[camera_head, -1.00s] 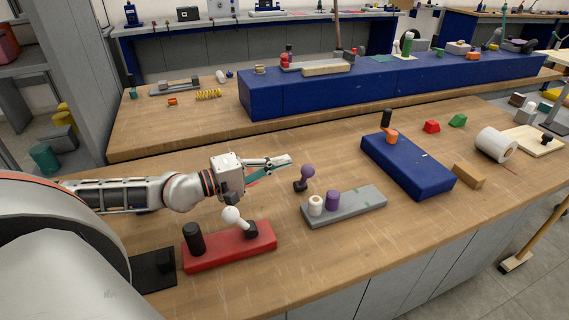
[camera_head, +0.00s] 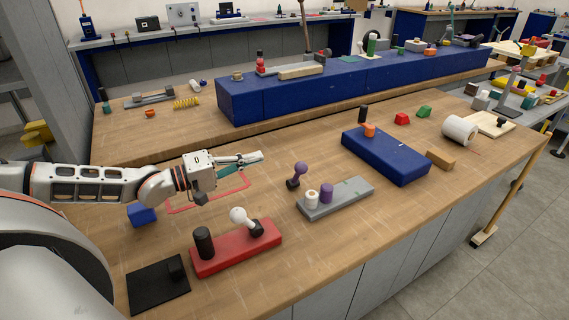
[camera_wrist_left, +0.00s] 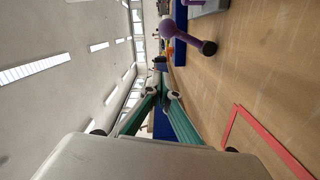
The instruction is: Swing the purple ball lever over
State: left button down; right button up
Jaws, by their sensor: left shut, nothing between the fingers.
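The purple ball lever (camera_head: 298,174) stands on the wooden table, tilted, with its purple ball up to the right of its dark foot. It also shows in the left wrist view (camera_wrist_left: 174,31), near the top, beyond the fingertips. My left gripper (camera_head: 259,156) is shut and empty, reaching in from the left above the table, to the left of the lever and apart from it. Its green fingers meet in the left wrist view (camera_wrist_left: 160,84). My right gripper is in neither view.
A grey base (camera_head: 343,198) with a white and a purple cylinder is right of the lever. A red base (camera_head: 236,252) with a white ball lever is in front. A blue block (camera_head: 399,160) stands further right. A red outline (camera_head: 207,198) lies under my left gripper.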

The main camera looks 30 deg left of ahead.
aim_at(297, 174)
pick_arm(q)
jog(key=w+d+f+p, duration=0.1)
jog(key=w+d+p, duration=0.1)
jog(key=w+d, duration=0.2)
jog(key=d, duration=0.3)
dwell(0.5)
